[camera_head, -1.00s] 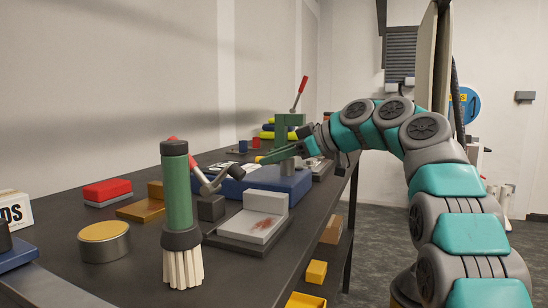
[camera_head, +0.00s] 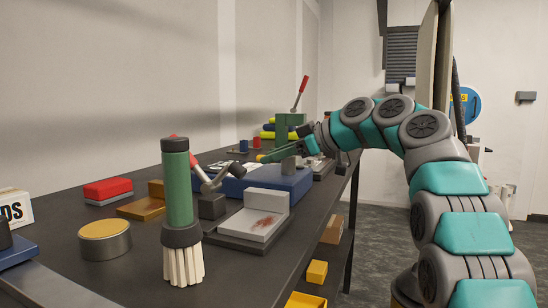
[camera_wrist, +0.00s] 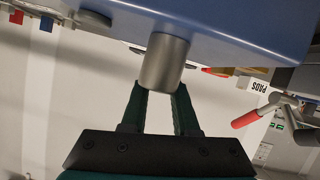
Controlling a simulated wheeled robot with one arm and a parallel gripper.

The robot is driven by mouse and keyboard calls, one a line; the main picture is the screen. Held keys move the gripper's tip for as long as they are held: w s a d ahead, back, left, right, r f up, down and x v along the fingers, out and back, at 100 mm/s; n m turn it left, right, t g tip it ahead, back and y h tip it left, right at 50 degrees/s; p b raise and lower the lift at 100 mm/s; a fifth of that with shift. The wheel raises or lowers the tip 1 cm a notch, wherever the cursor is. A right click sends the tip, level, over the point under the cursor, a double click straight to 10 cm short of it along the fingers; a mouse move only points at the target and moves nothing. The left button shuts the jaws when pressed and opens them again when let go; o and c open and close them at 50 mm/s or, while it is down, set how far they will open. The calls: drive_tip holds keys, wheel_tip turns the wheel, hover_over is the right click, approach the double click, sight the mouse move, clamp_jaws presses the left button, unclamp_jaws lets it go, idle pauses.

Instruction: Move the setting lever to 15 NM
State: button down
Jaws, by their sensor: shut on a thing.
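My gripper (camera_wrist: 160,105) has its dark green fingers closed on either side of a short grey cylindrical post (camera_wrist: 163,62). The post stands out from a blue block (camera_wrist: 235,25), which fills the top of the wrist view. No 15 NM marking is readable in either view.
A grey fixture with a red-handled lever (camera_wrist: 245,119) stands near the block. A green press (camera_head: 290,122) with a raised red handle stands behind my gripper. A green-handled brush (camera_head: 180,205), a round tin (camera_head: 105,243) and a stained grey block (camera_head: 255,222) are nearer.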

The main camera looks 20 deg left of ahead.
drive_tip(key=shift+w+d+f, duration=0.15)
drive_tip(key=shift+w, duration=0.05)
drive_tip(key=m+t+b, duration=0.1)
drive_tip(key=t+b, duration=0.1)
drive_tip(key=shift+w+f+m+h+b, duration=0.1)
drive_tip(key=shift+w+m+h+b, duration=0.05)
drive_tip(key=shift+m+h+b, duration=0.25)
drive_tip(key=m+t, duration=0.1)
drive_tip(key=m+t+h+b, duration=0.1)
drive_tip(key=shift+w+d+t, duration=0.15)
drive_tip(key=shift+w+t, duration=0.15)
drive_tip(key=shift+t, duration=0.1)
drive_tip(key=m, duration=0.1)
drive_tip(key=t+h, duration=0.1)
drive_tip(key=m+t, duration=0.1)
drive_tip(key=shift+w+d+r+m+h, duration=0.15)
drive_tip(key=shift+w+r+m+h, duration=0.15)
drive_tip(key=shift+r+h, duration=0.1)
drive_tip(key=shift+w+d+f+m+t+h+p, duration=0.1)
drive_tip(key=shift+w+m+t+h+p, duration=0.05)
drive_tip(key=shift+m+t+h+p, duration=0.3)
drive_tip(key=shift+w+d+m+t+h+p, duration=0.15)
drive_tip(key=shift+m+t+h+p, duration=0.15)
drive_tip(key=shift+m+p, duration=0.2)
drive_tip(key=shift+f+m+h, duration=0.2)
drive_tip(key=shift+m+h, duration=0.05)
drive_tip(key=c, duration=0.7)
unclamp_jaws()
drive_tip(key=shift+w+d, duration=0.1)
